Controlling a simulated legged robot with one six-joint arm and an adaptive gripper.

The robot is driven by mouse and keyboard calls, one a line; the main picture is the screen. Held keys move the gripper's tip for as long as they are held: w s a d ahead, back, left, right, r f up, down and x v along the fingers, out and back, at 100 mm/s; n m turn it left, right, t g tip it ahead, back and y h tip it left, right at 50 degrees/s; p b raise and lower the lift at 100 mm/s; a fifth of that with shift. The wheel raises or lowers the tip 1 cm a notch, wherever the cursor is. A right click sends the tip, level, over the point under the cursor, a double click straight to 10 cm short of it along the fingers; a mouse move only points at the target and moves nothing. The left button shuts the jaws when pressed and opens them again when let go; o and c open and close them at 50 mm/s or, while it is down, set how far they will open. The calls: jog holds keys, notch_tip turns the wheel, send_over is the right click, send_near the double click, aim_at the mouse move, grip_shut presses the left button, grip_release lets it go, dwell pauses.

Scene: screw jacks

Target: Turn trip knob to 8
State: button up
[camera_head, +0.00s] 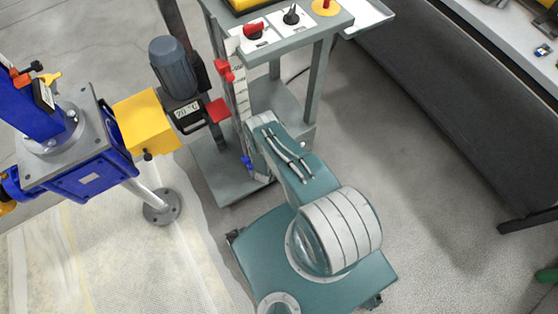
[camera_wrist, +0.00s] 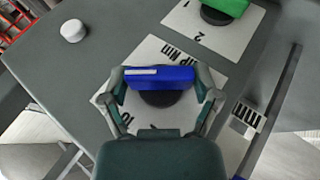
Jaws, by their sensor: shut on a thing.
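In the wrist view, my gripper (camera_wrist: 161,84) has one finger at each end of a blue bar-shaped knob (camera_wrist: 170,75) and is shut on it. A white pointer mark lies along the left half of the knob, which runs nearly level across the picture. The knob sits on a dark round base on a white plate (camera_wrist: 150,52). The plate carries upside-down lettering ending in "IP NM" and a "10" at its lower left. My fingers and palm hide much of the scale; I cannot read an 8. I cannot make out the gripper or this knob in the head view.
A green knob (camera_wrist: 222,8) on a plate marked 1 and 2 stands beyond the blue one. A white button (camera_wrist: 73,30) is at the left on the grey panel. In the head view, a blue jack (camera_head: 75,150) and yellow box (camera_head: 146,122) stand left.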

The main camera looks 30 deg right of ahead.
jog(key=shift+w, duration=0.1)
jog(key=shift+a, duration=0.1)
jog(key=o, duration=1)
jog(key=shift+c, duration=0.2)
jog(key=shift+r, duration=0.1)
jog(key=v, duration=1.1)
jog(key=shift+s+a, duration=0.25)
jog(key=shift+a, duration=0.2)
